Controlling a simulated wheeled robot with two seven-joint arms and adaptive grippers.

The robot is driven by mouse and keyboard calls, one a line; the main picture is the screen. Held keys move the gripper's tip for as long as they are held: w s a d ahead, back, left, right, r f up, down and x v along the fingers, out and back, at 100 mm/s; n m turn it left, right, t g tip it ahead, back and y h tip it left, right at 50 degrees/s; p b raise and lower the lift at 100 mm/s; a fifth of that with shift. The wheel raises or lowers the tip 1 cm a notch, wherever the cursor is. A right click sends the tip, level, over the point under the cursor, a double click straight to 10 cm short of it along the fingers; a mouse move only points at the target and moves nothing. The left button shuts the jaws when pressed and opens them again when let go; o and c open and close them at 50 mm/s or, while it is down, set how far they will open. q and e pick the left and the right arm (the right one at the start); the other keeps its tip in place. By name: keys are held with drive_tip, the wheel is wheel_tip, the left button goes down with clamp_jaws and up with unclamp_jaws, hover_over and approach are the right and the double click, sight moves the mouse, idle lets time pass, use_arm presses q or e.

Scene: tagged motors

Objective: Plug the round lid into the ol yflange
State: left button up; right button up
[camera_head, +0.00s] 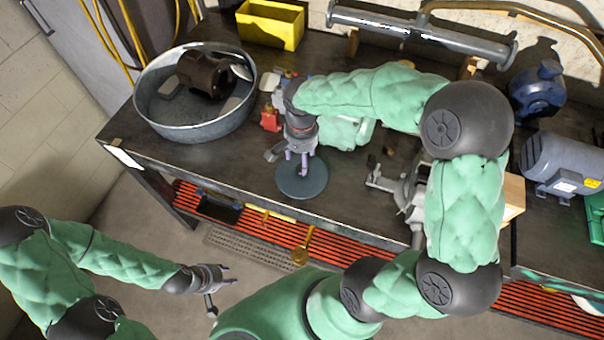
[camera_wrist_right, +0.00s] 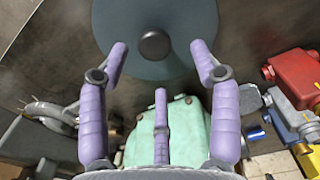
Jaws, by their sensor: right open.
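The round lid (camera_head: 302,182) is a flat blue-grey disc lying on the dark workbench near its front edge. Its dark knob (camera_wrist_right: 155,45) shows in the right wrist view, with the disc (camera_wrist_right: 150,68) around it. My right gripper (camera_head: 302,168) is over the lid, its fingers pointing down. In the right wrist view its fingertips (camera_wrist_right: 159,50) stand apart on either side of the knob, not closed on it. My left gripper (camera_head: 218,290) hangs over the floor at the lower left, spread and empty. No flange can be clearly identified; a dark brown motor-like part (camera_head: 202,74) lies in the tub.
The round metal tub (camera_head: 180,130) stands at the bench's left. A yellow bin (camera_head: 270,22) is behind. Small red parts (camera_head: 270,121) and a green housing (camera_wrist_right: 170,130) are near my right gripper. A vise (camera_head: 410,190) and motors (camera_head: 567,163) stand to the right.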

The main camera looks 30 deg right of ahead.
sight(289, 177)
drive_tip(key=f, duration=0.1)
drive_tip(key=f+b, duration=0.1)
drive_tip(key=f, duration=0.2)
drive_tip(key=shift+s+a+f+b, duration=0.15)
drive_tip(key=shift+s+f+b, duration=0.15)
drive_tip(key=shift+s, duration=0.1)
drive_tip(key=shift+w+f, duration=0.1)
drive_tip(key=shift+f, duration=0.2)
drive_tip(key=c, duration=1.2)
